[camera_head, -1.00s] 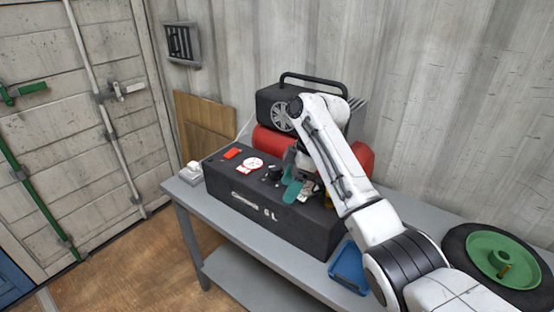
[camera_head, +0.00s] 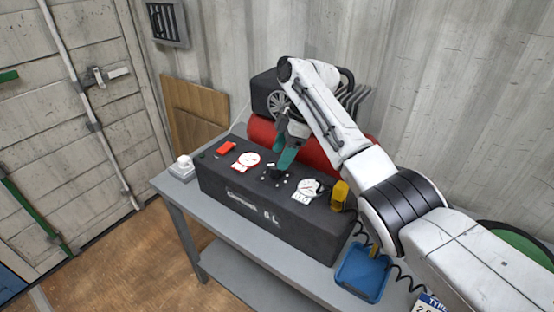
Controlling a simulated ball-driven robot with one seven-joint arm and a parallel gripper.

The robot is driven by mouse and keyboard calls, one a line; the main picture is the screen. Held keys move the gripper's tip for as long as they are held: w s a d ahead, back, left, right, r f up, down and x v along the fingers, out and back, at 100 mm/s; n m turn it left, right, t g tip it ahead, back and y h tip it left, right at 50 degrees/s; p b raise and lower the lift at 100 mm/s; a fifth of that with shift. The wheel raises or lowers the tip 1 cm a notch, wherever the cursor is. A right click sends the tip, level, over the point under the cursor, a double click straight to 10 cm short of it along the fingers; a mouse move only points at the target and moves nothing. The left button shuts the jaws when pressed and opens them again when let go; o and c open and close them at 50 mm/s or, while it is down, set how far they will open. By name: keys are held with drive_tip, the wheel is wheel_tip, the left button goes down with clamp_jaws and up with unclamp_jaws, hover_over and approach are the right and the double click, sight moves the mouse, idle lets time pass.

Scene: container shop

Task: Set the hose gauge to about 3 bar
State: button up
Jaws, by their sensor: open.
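A black compressor box (camera_head: 240,205) stands on a grey table. On its top are a red-marked white dial (camera_head: 246,161) and a second white dial (camera_head: 308,189) to the right. I cannot tell from the picture which is the hose gauge, and the needle readings are too small to read. A dark knob (camera_head: 276,173) sits between the dials. My gripper (camera_head: 281,166) has teal fingers and points down at the knob, very near it. It is open. The fingers partly hide the knob, and I cannot tell whether they touch it.
A red switch (camera_head: 226,148) is at the box's left end, a yellow piece (camera_head: 339,194) at its right. A red tank (camera_head: 262,131) lies behind. A blue tray (camera_head: 362,272), a black coiled hose (camera_head: 403,281) and a green wheel (camera_head: 518,238) are to the right.

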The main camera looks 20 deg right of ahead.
sight(275, 170)
drive_tip(key=shift+x, duration=1.9)
drive_tip(key=shift+c, duration=0.3)
drive_tip(key=c, duration=1)
drive_tip(key=shift+r+p, duration=0.15)
drive_tip(key=shift+p, duration=0.35)
